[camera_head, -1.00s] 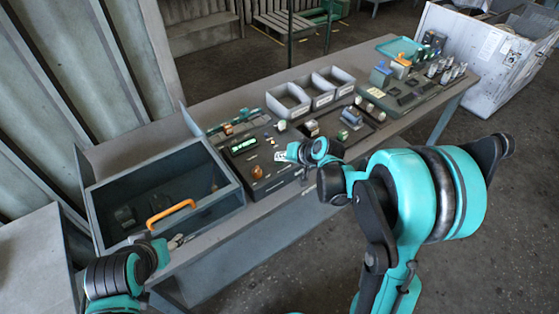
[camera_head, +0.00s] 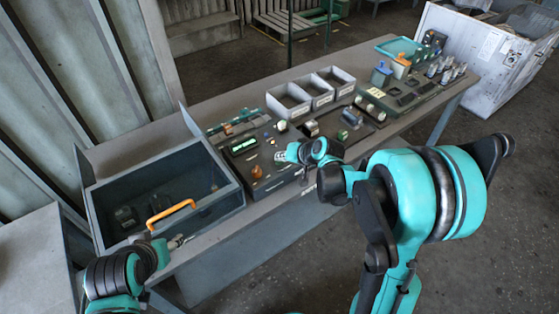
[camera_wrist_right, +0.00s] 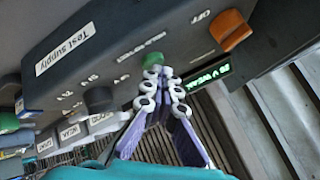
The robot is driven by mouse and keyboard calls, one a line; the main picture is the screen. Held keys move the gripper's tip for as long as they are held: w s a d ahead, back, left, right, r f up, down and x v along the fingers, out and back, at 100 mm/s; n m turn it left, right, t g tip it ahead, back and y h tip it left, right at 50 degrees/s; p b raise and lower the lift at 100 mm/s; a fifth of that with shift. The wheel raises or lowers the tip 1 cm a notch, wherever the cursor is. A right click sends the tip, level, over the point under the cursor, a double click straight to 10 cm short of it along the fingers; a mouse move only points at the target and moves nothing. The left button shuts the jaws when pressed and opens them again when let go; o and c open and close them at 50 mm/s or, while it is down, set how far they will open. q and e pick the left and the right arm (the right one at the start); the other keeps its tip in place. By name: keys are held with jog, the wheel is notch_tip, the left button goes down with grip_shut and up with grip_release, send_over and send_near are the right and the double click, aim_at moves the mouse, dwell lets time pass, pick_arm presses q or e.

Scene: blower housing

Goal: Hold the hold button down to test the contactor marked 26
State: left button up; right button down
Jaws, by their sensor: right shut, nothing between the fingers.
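A dark test supply box (camera_wrist_right: 120,45) stands on the bench; it also shows in the head view (camera_head: 278,183). In the right wrist view a round green button (camera_wrist_right: 152,61) is on its face, beside small lettering that I cannot read surely. My right gripper (camera_wrist_right: 158,76) is shut and empty, its tips at the button and partly covering it; I cannot tell whether the button is pressed. In the head view my right gripper (camera_head: 282,155) is over the box. My left gripper (camera_head: 180,241) is by the drawer's orange handle, its jaws unclear. No mark 26 is readable.
The box has a lit green display (camera_wrist_right: 210,78), an orange switch (camera_wrist_right: 230,28) by OFF and a black knob (camera_wrist_right: 98,98). An open grey drawer (camera_head: 215,205) is at the left. Grey bins (camera_head: 290,100) stand behind, with a rack of parts (camera_head: 415,92) at the right.

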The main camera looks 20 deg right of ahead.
aim_at(281, 163)
jog(key=shift+r, duration=0.15)
jog(key=shift+r+p, duration=0.6)
jog(key=shift+r, duration=0.1)
jog(key=shift+r, duration=0.1)
notch_tip(281, 163, up, 5)
jog(key=p, duration=0.3)
jog(key=shift+p, duration=0.4)
